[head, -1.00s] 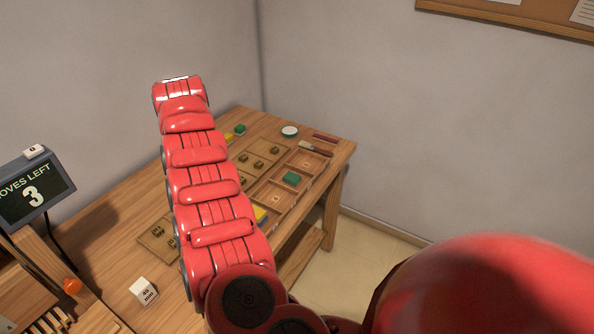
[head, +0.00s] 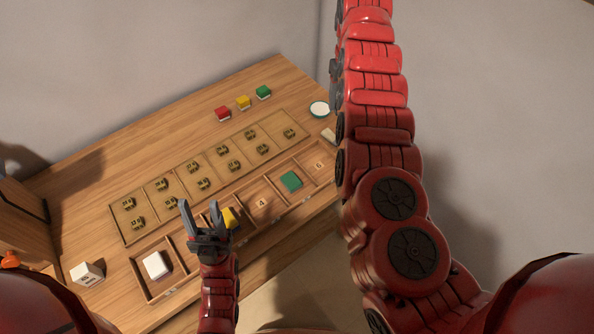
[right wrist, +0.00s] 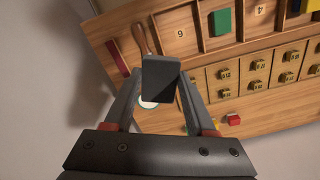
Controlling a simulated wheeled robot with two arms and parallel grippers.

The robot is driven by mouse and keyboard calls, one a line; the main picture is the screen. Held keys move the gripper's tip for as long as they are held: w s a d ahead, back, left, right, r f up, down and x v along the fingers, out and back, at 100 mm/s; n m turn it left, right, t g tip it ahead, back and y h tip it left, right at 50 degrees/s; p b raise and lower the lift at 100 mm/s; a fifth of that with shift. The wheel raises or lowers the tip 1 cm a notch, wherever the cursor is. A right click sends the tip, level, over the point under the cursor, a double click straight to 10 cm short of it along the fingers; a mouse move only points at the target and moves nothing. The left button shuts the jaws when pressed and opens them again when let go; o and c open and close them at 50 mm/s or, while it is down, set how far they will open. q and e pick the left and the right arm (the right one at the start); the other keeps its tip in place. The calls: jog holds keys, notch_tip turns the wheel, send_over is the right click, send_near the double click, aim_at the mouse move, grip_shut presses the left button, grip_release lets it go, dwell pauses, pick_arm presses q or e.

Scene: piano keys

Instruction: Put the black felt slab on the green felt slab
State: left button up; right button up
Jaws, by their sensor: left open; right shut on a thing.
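The black felt slab (right wrist: 161,82) is between the fingers of my right gripper (right wrist: 163,70), which is shut on it in the right wrist view. In the head view my right arm rises on the right; the slab cannot be made out there. The green felt slab (head: 290,181) lies in a compartment of the wooden tray, between those marked 4 and 6; it also shows in the right wrist view (right wrist: 220,22), apart from the black slab. My left gripper (head: 201,213) is open and empty over the tray, beside a yellow slab (head: 230,218) that it partly hides.
Behind the tray is a board (head: 118,205) with several small brass-coloured pieces. Red (head: 222,113), yellow (head: 243,102) and green (head: 263,92) blocks and a white dish (head: 319,108) stand farther back.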

jog(key=s+a+f+n+p, duration=0.3)
jog(key=a+f+p, duration=0.1)
jog(key=a+f, duration=0.35)
jog(key=s+a+f+n+p, duration=0.1)
jog(key=s+a+f+p, duration=0.1)
jog(key=s+a, duration=0.35)
jog(key=s+a+f+p, duration=0.2)
jog(key=s+f, duration=0.1)
jog(key=s, duration=0.6)
jog(key=s+a+f+n+p, duration=0.15)
jog(key=s+a, duration=0.25)
jog(key=s, duration=0.4)
jog(key=b, duration=0.6)
send_over(292, 182)
jog(key=s, duration=0.3)
jog(key=f, duration=0.1)
jog(key=a+f+m, duration=0.1)
jog(key=shift+w+f, duration=0.15)
jog(key=shift+f, duration=0.2)
jog(key=shift+w+d+r+p, duration=0.25)
jog(key=shift+w+r+p, duration=0.25)
jog(key=shift+w+p, duration=0.1)
jog(key=shift+w+d+f, duration=0.2)
jog(key=shift+w, duration=0.35)
jog(key=shift+w+d, duration=0.1)
jog(key=shift+w, duration=0.05)
